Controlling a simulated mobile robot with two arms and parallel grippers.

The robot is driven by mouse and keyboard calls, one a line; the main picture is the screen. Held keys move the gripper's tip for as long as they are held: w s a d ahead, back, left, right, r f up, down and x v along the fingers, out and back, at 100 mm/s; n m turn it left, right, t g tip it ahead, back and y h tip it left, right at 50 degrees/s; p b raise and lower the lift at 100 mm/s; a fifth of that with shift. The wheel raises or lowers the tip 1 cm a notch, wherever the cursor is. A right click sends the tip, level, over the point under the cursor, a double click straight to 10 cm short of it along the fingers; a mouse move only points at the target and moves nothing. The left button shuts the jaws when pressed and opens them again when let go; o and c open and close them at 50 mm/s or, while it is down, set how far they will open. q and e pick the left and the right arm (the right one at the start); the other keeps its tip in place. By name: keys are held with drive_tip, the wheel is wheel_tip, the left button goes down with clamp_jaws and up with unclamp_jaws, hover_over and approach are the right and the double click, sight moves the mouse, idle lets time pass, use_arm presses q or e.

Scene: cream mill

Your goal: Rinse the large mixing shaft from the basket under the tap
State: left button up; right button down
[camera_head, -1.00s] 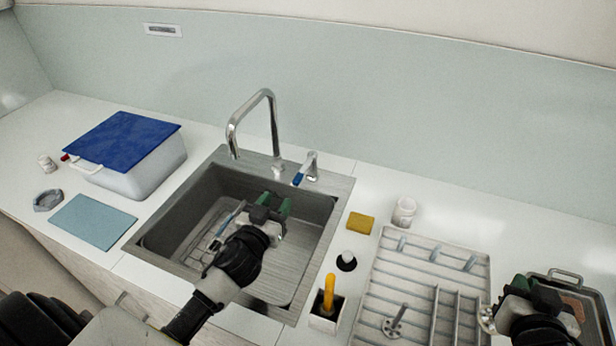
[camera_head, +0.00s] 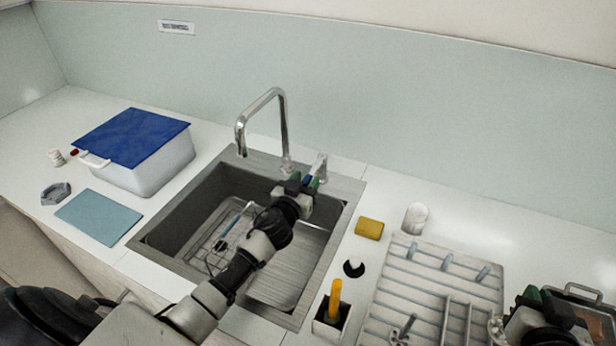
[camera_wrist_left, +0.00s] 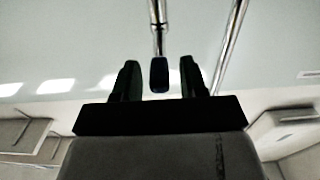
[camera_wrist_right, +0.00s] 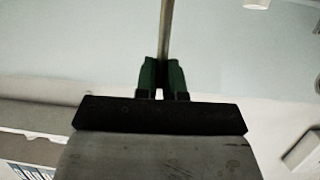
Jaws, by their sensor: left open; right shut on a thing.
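The chrome tap (camera_head: 284,130) arches over the back of the sink (camera_head: 190,225). Its lever with a blue tip (camera_wrist_left: 159,75) shows between the fingers of my left gripper (camera_head: 298,184), which is open at the lever, with gaps at both sides in the left wrist view. My right gripper (camera_head: 532,296) is at the far right, shut on a metal rod (camera_wrist_right: 167,35), likely the mixing shaft; a round metal end (camera_head: 495,326) shows beside it. A wire basket (camera_head: 208,248) lies in the sink, partly hidden by my left arm.
A ribbed white drying rack (camera_head: 395,275) with pegs and a small shaft (camera_head: 407,328) stands right of the sink. Nearby are a yellow sponge (camera_head: 369,229), a white cup (camera_head: 415,217) and a yellow-handled brush (camera_head: 335,295) in a holder. A blue-lidded tub (camera_head: 150,170) stands left.

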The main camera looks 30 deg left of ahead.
use_arm(q)
drive_tip(key=shift+w, duration=0.75)
drive_tip(key=shift+c, duration=0.4)
clamp_jaws()
